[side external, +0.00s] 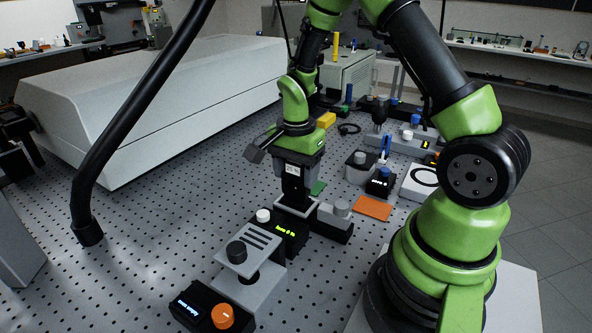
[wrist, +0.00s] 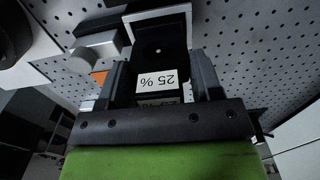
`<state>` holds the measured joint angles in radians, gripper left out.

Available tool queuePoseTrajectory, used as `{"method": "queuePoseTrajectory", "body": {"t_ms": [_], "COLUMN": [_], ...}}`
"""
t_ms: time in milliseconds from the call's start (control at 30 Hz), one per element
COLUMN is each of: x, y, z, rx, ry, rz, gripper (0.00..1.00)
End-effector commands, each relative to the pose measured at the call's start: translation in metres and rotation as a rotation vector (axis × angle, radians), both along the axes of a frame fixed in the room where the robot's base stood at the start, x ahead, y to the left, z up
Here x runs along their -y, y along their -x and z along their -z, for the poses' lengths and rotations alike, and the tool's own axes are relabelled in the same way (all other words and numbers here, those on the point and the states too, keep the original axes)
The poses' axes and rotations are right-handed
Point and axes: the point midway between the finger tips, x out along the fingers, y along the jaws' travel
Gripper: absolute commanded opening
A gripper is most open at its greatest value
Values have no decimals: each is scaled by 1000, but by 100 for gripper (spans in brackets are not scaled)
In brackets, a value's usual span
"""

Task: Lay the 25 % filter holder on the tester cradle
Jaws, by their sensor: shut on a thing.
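My gripper (side external: 293,187) points down and is shut on the 25 % filter holder, whose white label (wrist: 157,80) reads "25 %" upside down in the wrist view. The holder is a dark piece between the two fingers of my gripper (wrist: 160,88). Just beyond it in the wrist view is a dark recess with a small bright spot, edged by a pale frame (wrist: 158,13). In the side view a pale-edged cradle (side external: 312,217) lies directly under my gripper, beside a black box with a green display (side external: 290,232). I cannot tell whether the holder touches the cradle.
A grey block with a round knob (side external: 342,208) stands close to the right of the cradle. An orange plate (side external: 372,208) lies farther right.

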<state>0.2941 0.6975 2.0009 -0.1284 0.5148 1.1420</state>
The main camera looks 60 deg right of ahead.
Motion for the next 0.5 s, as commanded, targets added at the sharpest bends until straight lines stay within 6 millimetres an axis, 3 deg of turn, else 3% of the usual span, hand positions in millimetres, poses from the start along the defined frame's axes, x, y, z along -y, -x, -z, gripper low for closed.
{"method": "queuePoseTrajectory", "body": {"t_ms": [400, 433, 500], "x": [0, 0, 0], "y": [0, 0, 0], "z": [6, 6, 6], "rx": [-1, 0, 0], "ry": [0, 0, 0], "rz": [0, 0, 0], "gripper": [12, 64, 80]}}
